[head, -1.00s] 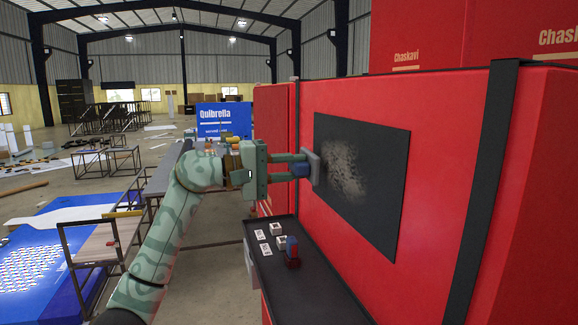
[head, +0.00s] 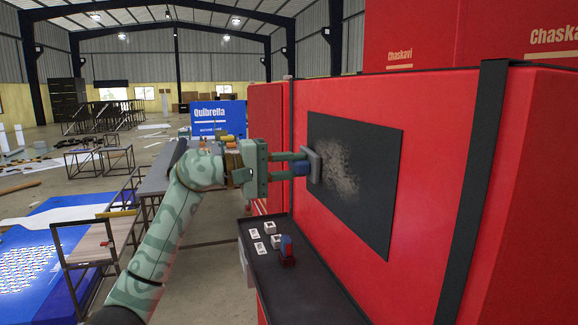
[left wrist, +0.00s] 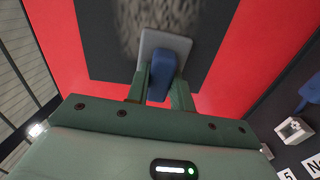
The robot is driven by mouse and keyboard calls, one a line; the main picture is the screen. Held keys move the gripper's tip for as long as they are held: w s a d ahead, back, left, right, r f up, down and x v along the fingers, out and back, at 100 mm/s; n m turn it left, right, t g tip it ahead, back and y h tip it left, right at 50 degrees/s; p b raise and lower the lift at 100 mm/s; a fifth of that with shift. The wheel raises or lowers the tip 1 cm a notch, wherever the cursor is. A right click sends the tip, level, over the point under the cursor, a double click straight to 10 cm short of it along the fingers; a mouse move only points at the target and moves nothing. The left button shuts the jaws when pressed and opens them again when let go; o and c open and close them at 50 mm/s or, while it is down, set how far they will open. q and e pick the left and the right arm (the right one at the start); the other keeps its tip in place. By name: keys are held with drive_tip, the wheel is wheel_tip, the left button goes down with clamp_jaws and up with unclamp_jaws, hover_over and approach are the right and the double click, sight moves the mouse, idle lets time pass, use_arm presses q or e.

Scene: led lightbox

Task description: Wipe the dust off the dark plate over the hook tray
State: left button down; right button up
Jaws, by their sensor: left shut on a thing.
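The dark plate (head: 371,207) is fixed on the red wall, with a patch of pale dust (head: 338,170) on its left and middle part. It also shows in the left wrist view (left wrist: 97,45). My left gripper (head: 304,162) is shut on the blue handle of a wiper with a grey pad (left wrist: 165,42). The pad faces the plate's left part and looks to be against or very near it; I cannot tell if it touches. The hook tray (head: 318,291) is a black shelf below the plate. My right gripper is not in view.
On the tray are a red and blue object (head: 287,251), small whitish blocks (head: 268,228) and white number cards (head: 259,248). A dark vertical strap (head: 473,190) crosses the red wall right of the plate. Tables and a blue Quibrella box (head: 218,120) stand behind at left.

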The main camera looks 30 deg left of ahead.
use_arm(q)
drive_tip(key=shift+w+d, duration=0.2)
drive_tip(key=shift+w, duration=0.05)
drive_tip(key=shift+s, duration=0.1)
